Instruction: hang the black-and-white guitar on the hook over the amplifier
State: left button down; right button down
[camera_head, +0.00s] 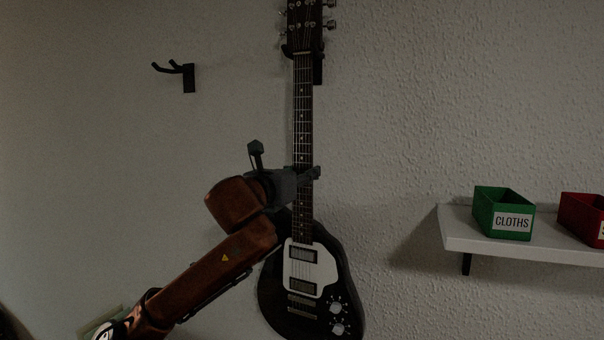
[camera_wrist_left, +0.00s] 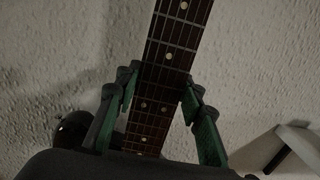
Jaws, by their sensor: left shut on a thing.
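The black-and-white guitar (camera_head: 318,266) is upright against the wall, its headstock at the top edge of the head view. A dark wall hook (camera_head: 318,68) is behind the top of its neck, with a prong showing beside the neck just under the headstock. I cannot tell whether the guitar's weight rests on it. My left gripper (camera_head: 308,175) is shut on the neck, just above the body. In the left wrist view the fingers (camera_wrist_left: 158,105) stand on both sides of the fretboard (camera_wrist_left: 165,70). The amplifier and my right gripper are not in view.
A second, empty black hook (camera_head: 187,76) is on the wall to the left. A white shelf (camera_head: 470,240) at the right bears a green box labelled CLOTHS (camera_head: 503,212) and a red box (camera_head: 583,216). The wall between guitar and shelf is bare.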

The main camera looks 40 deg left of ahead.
pick_arm(q)
jog(key=shift+s+r, duration=0.25)
jog(key=shift+r, duration=0.1)
jog(key=c, duration=1.6)
grip_release()
jog(key=o, duration=0.3)
jog(key=shift+s+d, duration=0.15)
jog(key=shift+d, duration=0.05)
jog(key=shift+o, duration=0.4)
jog(key=shift+w+a+f, duration=0.15)
jog(key=shift+w+f, duration=0.35)
jog(key=shift+f, duration=0.2)
jog(key=shift+r+b+v, duration=0.2)
jog(key=shift+b+v, duration=0.05)
jog(key=shift+v, duration=1.15)
jog(key=shift+r+b+v, duration=0.15)
jog(key=shift+b+v, duration=0.05)
jog(key=shift+v, duration=1.2)
